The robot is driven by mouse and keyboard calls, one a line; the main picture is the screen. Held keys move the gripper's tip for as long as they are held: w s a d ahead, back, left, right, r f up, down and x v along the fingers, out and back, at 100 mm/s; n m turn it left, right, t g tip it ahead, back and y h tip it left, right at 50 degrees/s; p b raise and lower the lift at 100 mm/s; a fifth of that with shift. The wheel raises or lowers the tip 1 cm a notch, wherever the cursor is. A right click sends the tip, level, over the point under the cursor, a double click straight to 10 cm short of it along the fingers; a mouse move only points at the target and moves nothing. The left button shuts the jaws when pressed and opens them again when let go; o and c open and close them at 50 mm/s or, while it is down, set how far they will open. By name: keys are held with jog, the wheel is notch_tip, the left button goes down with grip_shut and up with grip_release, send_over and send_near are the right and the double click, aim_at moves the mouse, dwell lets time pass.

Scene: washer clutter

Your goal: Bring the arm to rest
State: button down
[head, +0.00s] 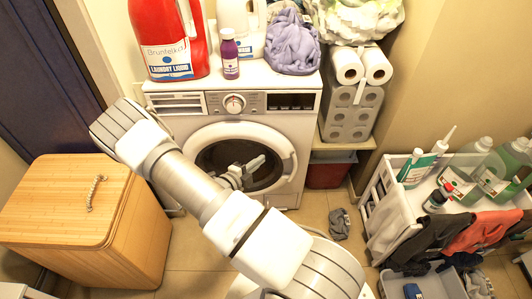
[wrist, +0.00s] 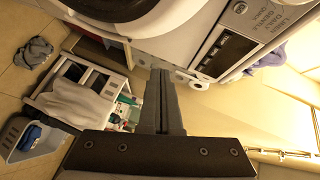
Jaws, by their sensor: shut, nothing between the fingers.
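My arm reaches across the middle of the head view, bent at the elbow. My gripper (head: 256,163) is in front of the round dark door of the white washing machine (head: 168,117); I cannot tell how far off the door it is. In the wrist view, the two grey fingers of my gripper (wrist: 161,76) lie together, shut and empty. The washing machine (wrist: 205,25) also shows along the top of that view, beside the fingers. Part of the door is hidden behind my arm.
A wooden hamper (head: 50,200) stands left. A red detergent jug (head: 165,35), a purple bottle (head: 229,55) and a purple cloth (head: 292,45) are on the washer. A white cart (head: 382,195) with bottles stands right. A grey cloth (head: 339,223) lies on the floor, near a basket (head: 440,285).

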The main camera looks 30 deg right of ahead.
jog(key=shift+s+a, duration=0.2)
jog(key=shift+a, duration=0.15)
jog(key=shift+r, duration=0.15)
jog(key=s+a+r+m+g+y, duration=0.2)
jog(key=s+r+m, duration=0.1)
jog(key=r+m, duration=0.55)
jog(key=s+a+r+m+g+y, duration=0.1)
jog(key=s+r+m+g+y, duration=0.15)
jog(key=r+m, duration=0.55)
jog(key=s+a+r+m+g+y, duration=0.2)
jog(key=s+r+m, duration=0.3)
jog(key=m, duration=0.5)
jog(key=s+a+r+m+t+y, duration=0.35)
jog(key=s+a+r+m, duration=0.2)
jog(key=r+m, duration=0.25)
jog(key=s+a+r+m+t+y, duration=0.3)
jog(key=s+a+r+m+y, duration=0.1)
jog(key=a+r+m, duration=0.3)
notch_tip(320, 180, up, 12)
jog(key=d+m+p, duration=0.1)
jog(key=p, duration=1.1)
jog(key=shift+w+r, duration=0.2)
jog(key=shift+r, duration=0.05)
